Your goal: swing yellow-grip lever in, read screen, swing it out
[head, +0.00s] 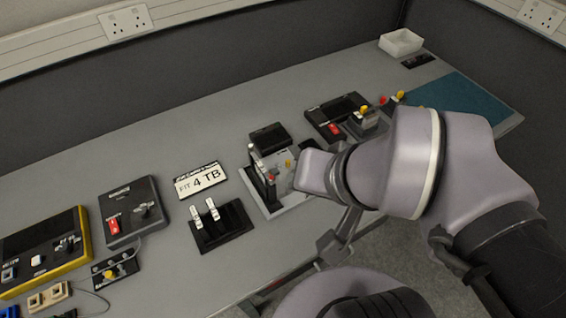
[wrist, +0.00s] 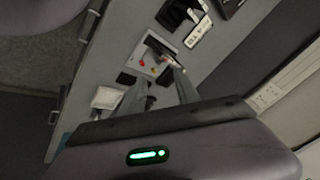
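A small grey fixture (head: 290,205) stands mid-bench, with a yellow grip (head: 288,162) and a red tip (head: 271,178) on it. A dark box (head: 269,138) rises at its back; I cannot read any screen text. In the head view my wrist covers the fingers and the fixture's right side. Whether a finger touches the lever I cannot tell.
A label card (head: 201,180) and a black unit with two white levers (head: 222,228) lie left of the fixture. A black device with a red switch (head: 335,128) and another yellow-topped unit (head: 365,122) stand to its right. Bare bench lies behind the card.

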